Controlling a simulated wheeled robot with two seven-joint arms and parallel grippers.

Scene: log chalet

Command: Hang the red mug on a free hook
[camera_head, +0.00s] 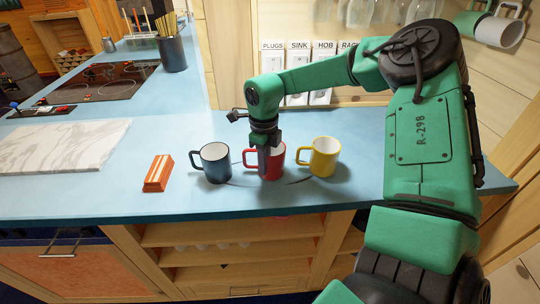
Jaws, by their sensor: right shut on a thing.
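No free hook can be made out clearly. My left gripper is not in view.
An orange block (158,174) and a marble board (62,146) lie on the blue counter (130,190) to the left. A dark hob (100,82) and a utensil pot (172,54) are further back. Stemmed glasses (361,12) hang above the labelled switches (297,60).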

